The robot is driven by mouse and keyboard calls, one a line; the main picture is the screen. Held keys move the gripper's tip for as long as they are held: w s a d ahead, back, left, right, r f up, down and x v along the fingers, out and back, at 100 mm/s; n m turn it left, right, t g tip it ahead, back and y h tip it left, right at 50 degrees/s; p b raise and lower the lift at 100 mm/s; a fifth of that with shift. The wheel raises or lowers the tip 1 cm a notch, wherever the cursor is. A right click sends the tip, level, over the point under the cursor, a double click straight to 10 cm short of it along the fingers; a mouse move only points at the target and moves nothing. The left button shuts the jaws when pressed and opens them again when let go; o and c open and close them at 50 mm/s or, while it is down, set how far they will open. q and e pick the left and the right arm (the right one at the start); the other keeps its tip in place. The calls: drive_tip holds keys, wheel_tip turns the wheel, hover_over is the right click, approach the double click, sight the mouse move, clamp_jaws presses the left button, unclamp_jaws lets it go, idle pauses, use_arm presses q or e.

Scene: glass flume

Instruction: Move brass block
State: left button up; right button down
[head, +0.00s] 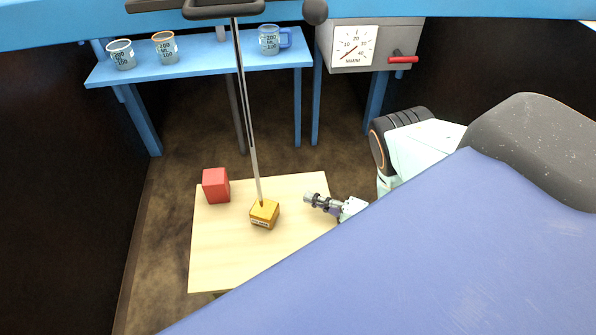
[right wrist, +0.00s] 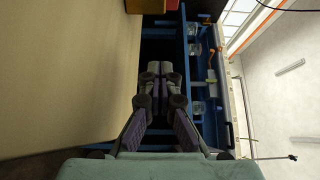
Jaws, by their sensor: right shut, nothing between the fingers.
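The brass block (head: 264,216), a golden cube with a small label on its front, sits on the pale wooden table (head: 215,262). A thin metal rod (head: 249,120) runs from the top of the head view down to the block's top; I cannot tell whether it is fixed to it. My right gripper (head: 309,198) is shut and empty, to the right of the block and apart from it. In the right wrist view the shut fingers (right wrist: 160,68) show, and part of the brass block (right wrist: 145,5) is at the top edge. My left gripper is not in view.
A red cube (head: 215,186) stands on the table left of the block. A blue shelf (head: 200,68) behind holds several measuring cups. A dial box (head: 356,45) with a red handle (head: 403,59) stands at the back right. The table's front left is clear.

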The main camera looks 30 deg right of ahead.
sight(265, 213)
drive_tip(key=b+x, duration=0.1)
drive_tip(key=x, duration=0.6)
drive_tip(key=shift+w+a+f+b, duration=0.1)
drive_tip(key=shift+w+a+b, duration=0.1)
drive_tip(key=shift+w+b, duration=0.15)
drive_tip(key=shift+s+a, duration=0.3)
drive_tip(key=shift+a, duration=0.25)
drive_tip(key=shift+s+a, duration=0.35)
drive_tip(key=shift+a, duration=0.2)
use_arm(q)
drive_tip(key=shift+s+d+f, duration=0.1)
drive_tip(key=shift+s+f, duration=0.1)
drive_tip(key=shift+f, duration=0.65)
use_arm(e)
drive_tip(key=shift+s+a, duration=0.4)
drive_tip(key=shift+s, duration=0.1)
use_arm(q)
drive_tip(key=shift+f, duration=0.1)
use_arm(e)
drive_tip(key=shift+s+a, duration=0.3)
drive_tip(key=shift+s, duration=0.05)
drive_tip(key=shift+s+a, duration=0.3)
drive_tip(key=shift+s, duration=0.05)
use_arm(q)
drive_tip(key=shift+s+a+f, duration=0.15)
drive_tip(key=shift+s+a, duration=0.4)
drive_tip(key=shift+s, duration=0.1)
